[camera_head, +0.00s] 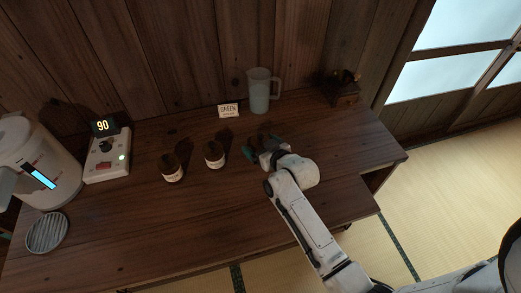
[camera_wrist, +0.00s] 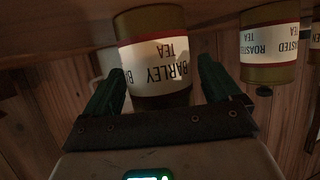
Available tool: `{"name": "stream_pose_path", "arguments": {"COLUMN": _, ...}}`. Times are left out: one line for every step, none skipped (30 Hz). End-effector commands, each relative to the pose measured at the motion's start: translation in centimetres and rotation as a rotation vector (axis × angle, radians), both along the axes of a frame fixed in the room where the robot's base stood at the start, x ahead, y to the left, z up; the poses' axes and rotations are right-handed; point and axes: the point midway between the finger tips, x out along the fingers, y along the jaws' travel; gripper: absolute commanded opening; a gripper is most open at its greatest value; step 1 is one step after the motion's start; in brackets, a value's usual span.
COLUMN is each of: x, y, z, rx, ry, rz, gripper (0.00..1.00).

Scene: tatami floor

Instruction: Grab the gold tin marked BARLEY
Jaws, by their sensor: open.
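The gold tin marked BARLEY TEA (camera_wrist: 155,50) fills the upper middle of the wrist view, its lettering upside down. It has a cream label with a red band. My gripper (camera_wrist: 160,82) is open, with one green finger at each side of the tin in that view. I cannot tell whether the fingers touch it. In the head view my gripper (camera_head: 264,150) is low over the wooden table, right of two tins, and largely hides the spot where the BARLEY tin stands.
A ROASTED tea tin (camera_wrist: 268,45) stands beside it, with another tin (camera_wrist: 315,40) at the edge. The head view shows the left tin (camera_head: 172,172) and middle tin (camera_head: 214,158). Behind are a GREEN card (camera_head: 229,110), a pitcher (camera_head: 260,92) and a grinder-like object (camera_head: 343,90). A kettle (camera_head: 45,160) stands left.

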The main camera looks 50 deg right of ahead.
Motion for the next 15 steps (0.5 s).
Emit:
{"name": "stream_pose_path", "arguments": {"x": -0.01, "y": 0.00, "z": 0.00, "rx": 0.000, "ry": 0.000, "rz": 0.000, "gripper": 0.91}}
{"name": "stream_pose_path", "arguments": {"x": -0.01, "y": 0.01, "z": 0.00, "rx": 0.000, "ry": 0.000, "rz": 0.000, "gripper": 0.91}}
{"name": "stream_pose_path", "arguments": {"x": -0.01, "y": 0.02, "z": 0.01, "rx": 0.000, "ry": 0.000, "rz": 0.000, "gripper": 0.90}}
{"name": "stream_pose_path", "arguments": {"x": -0.01, "y": 0.01, "z": 0.02, "rx": 0.000, "ry": 0.000, "rz": 0.000, "gripper": 0.87}}
{"name": "stream_pose_path", "arguments": {"x": -0.01, "y": 0.01, "z": 0.02, "rx": 0.000, "ry": 0.000, "rz": 0.000, "gripper": 0.84}}
{"name": "stream_pose_path", "arguments": {"x": -0.01, "y": 0.01, "z": 0.02, "rx": 0.000, "ry": 0.000, "rz": 0.000, "gripper": 0.80}}
{"name": "stream_pose_path", "arguments": {"x": -0.02, "y": 0.02, "z": 0.02, "rx": 0.000, "ry": 0.000, "rz": 0.000, "gripper": 0.77}}
{"name": "stream_pose_path", "arguments": {"x": -0.02, "y": 0.02, "z": 0.02, "rx": 0.000, "ry": 0.000, "rz": 0.000, "gripper": 0.74}}
{"name": "stream_pose_path", "arguments": {"x": -0.02, "y": 0.02, "z": 0.02, "rx": 0.000, "ry": 0.000, "rz": 0.000, "gripper": 0.71}}
{"name": "stream_pose_path", "arguments": {"x": -0.02, "y": 0.02, "z": 0.02, "rx": 0.000, "ry": 0.000, "rz": 0.000, "gripper": 0.68}}
{"name": "stream_pose_path", "arguments": {"x": -0.02, "y": 0.03, "z": 0.02, "rx": 0.000, "ry": 0.000, "rz": 0.000, "gripper": 0.65}}
{"name": "stream_pose_path", "arguments": {"x": -0.02, "y": 0.02, "z": 0.03, "rx": 0.000, "ry": 0.000, "rz": 0.000, "gripper": 0.61}}
{"name": "stream_pose_path", "arguments": {"x": -0.02, "y": 0.03, "z": 0.02, "rx": 0.000, "ry": 0.000, "rz": 0.000, "gripper": 0.58}}
{"name": "stream_pose_path", "arguments": {"x": -0.01, "y": 0.03, "z": 0.03, "rx": 0.000, "ry": 0.000, "rz": 0.000, "gripper": 0.55}}
{"name": "stream_pose_path", "arguments": {"x": -0.02, "y": 0.02, "z": 0.03, "rx": 0.000, "ry": -0.001, "rz": 0.000, "gripper": 0.51}}
